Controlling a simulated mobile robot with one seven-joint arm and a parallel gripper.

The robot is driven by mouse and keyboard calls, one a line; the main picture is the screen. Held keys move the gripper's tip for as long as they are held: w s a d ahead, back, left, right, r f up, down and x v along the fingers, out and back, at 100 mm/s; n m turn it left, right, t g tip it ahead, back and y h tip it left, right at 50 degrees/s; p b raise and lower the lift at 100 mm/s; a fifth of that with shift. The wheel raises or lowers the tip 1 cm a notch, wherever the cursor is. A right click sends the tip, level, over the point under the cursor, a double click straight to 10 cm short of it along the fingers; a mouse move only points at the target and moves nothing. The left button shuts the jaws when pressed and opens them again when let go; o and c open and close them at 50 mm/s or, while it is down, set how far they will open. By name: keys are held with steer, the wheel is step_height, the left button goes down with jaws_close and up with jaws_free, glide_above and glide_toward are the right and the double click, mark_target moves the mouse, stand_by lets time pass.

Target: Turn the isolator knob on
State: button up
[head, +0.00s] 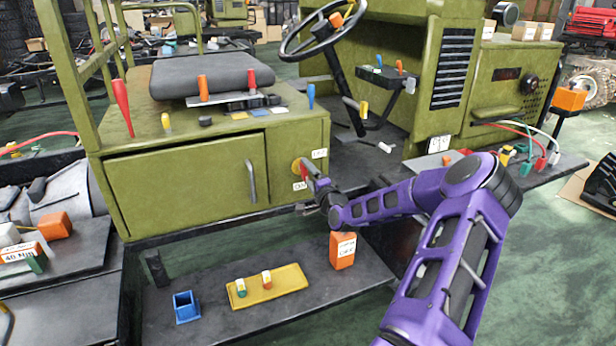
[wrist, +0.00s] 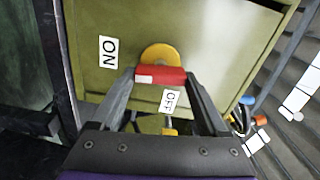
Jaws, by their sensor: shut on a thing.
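The isolator knob is a red bar handle (wrist: 160,76) on a round yellow plate (wrist: 162,55), on the side of the olive-green seat box. In the head view the red handle (head: 308,170) is partly covered by my gripper (head: 320,184). In the wrist view my gripper (wrist: 160,80) is shut on the handle, one finger at each end. A white patch marks the handle's left end there. The ON label (wrist: 108,52) is left of the plate, and the OFF label (wrist: 168,101) is below the handle.
The box's cabinet door (head: 180,185) with a grey handle is left of the knob. Below is a dark shelf with a yellow tray (head: 290,280), a blue open box (head: 186,307) and an orange container (head: 342,250). A steering wheel (head: 322,32) stands behind.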

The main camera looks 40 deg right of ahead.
steer(key=shift+m, duration=0.6)
steer(key=o, duration=1.2)
steer(key=shift+o, duration=0.2)
steer(key=shift+s, duration=0.1)
steer(key=p+v, duration=0.1)
steer(key=v, duration=1.6)
steer(key=shift+s, duration=0.15)
